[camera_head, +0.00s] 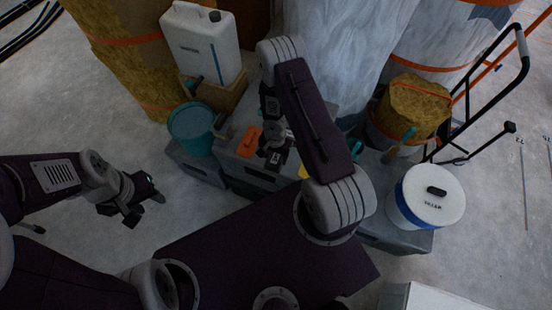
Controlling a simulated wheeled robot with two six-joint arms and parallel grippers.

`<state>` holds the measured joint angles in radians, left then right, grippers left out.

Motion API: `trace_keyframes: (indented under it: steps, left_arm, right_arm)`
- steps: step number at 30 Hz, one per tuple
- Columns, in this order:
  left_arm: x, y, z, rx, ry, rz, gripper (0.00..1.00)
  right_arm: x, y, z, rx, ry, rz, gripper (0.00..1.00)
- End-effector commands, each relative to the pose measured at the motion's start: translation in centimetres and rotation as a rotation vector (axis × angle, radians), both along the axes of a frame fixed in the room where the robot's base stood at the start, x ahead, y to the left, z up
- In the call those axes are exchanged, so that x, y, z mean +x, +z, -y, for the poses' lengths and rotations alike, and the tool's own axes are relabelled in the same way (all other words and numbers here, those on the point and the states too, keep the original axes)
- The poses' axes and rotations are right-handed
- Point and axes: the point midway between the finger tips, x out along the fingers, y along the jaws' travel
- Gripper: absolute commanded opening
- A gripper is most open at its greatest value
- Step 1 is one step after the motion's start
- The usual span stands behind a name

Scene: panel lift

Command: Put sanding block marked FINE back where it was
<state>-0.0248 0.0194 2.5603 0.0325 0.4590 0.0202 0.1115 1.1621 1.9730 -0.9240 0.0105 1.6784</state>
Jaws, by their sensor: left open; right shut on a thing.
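My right gripper (273,156) points down over the grey crate tops in the middle of the picture. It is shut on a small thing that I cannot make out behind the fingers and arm. An orange item (250,142) lies on the grey surface just left of this gripper. I cannot read the word FINE anywhere, so I cannot tell which thing is the marked sanding block. My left gripper (146,201) is open and empty above the bare floor at the left.
A teal bucket (191,131) stands on a grey crate (196,166) left of the work surface (262,178). Behind it is a white canister (203,45). A white bucket marked FILLER (428,194) stands at right. Insulation rolls and a hand truck (490,68) stand further back. Floor at left is clear.

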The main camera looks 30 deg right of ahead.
Motion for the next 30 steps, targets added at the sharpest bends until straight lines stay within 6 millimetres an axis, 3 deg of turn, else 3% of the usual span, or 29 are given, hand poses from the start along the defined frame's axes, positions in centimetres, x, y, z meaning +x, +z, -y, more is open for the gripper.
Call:
trace_keyframes:
  steps: [8, 9, 11, 21, 23, 30]
  left_arm:
    - [0.0, -0.2, 0.0, 0.0, 0.0, 0.001, 0.42]
    - [0.0, -0.1, 0.0, 0.0, 0.0, 0.001, 0.42]
    - [0.0, 0.0, 0.0, 0.0, 0.0, 0.001, 0.42]
    - [0.0, 0.5, 0.0, 0.0, 0.0, 0.001, 0.42]
    - [0.0, 1.5, 0.0, 0.0, 0.0, 0.001, 0.42]
    - [0.0, 7.8, 0.0, 0.0, 0.0, 0.001, 0.42]
  right_arm:
    - [0.0, -0.2, 0.0, 0.001, 0.0, -0.001, 0.1]
    - [0.0, -0.1, 0.0, 0.001, 0.0, -0.001, 0.67]
    - [0.0, -0.1, 0.0, 0.001, 0.0, -0.001, 0.8]
    - [0.0, 0.5, 0.0, 0.001, 0.0, -0.001, 0.8]
    - [0.0, 1.5, 0.0, 0.0, 0.0, 0.0, 0.8]
    - [0.0, 7.9, 0.0, 0.0, 0.0, 0.0, 0.8]
